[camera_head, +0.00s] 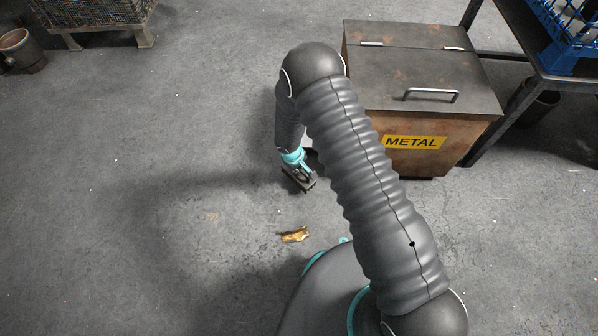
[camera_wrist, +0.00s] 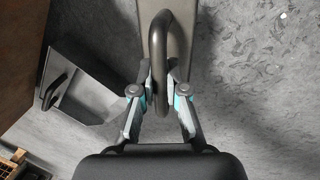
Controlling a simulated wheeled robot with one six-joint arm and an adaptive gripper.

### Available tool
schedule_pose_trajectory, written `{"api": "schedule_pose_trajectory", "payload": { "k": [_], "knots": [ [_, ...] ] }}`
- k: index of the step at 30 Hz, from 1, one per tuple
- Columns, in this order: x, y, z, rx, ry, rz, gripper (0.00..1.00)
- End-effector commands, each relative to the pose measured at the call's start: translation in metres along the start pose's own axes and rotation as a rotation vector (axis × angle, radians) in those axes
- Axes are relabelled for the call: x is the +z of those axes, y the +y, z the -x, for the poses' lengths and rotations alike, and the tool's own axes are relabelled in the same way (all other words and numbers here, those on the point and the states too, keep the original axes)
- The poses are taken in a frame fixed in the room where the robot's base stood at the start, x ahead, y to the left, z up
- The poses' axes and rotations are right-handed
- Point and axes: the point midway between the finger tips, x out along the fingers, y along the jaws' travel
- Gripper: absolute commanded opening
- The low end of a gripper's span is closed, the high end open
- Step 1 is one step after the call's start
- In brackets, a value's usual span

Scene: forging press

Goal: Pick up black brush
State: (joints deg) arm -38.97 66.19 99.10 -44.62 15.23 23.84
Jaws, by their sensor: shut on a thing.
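The black brush (camera_wrist: 160,45) shows in the wrist view as a dark curved handle over a flat grey-beige body (camera_wrist: 188,15). My gripper (camera_wrist: 160,82) has its two fingers closed on either side of that handle. In the head view my gripper (camera_head: 300,178) is low over the floor, just left of the metal bin. A small dark part of the brush (camera_head: 309,186) shows beneath it, and the rest is hidden. I cannot tell whether the brush touches the floor.
A rusty bin marked METAL (camera_head: 420,95) stands right of my gripper. A grey pan-like thing with a dark handle (camera_wrist: 85,85) lies beside the bin. A crumpled yellow-brown piece (camera_head: 295,235) lies on the floor. A table (camera_head: 575,82) stands at the right.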

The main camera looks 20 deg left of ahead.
Motion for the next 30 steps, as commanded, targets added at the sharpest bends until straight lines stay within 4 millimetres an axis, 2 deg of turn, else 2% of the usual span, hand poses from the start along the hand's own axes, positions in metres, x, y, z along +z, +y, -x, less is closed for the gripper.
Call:
{"api": "schedule_pose_trajectory", "payload": {
  "k": [1,9,15,21,30],
  "knots": [
    [-0.002,0.003,0.015,0.001,0.005,-0.002,0.00],
    [0.053,0.043,0.039,0.001,0.001,-0.006,0.00],
    [0.081,0.063,0.055,0.000,0.002,-0.004,0.00],
    [0.096,0.074,0.064,0.000,0.001,-0.001,0.00],
    [0.099,0.076,0.066,0.000,0.001,0.000,0.00]
  ]
}}
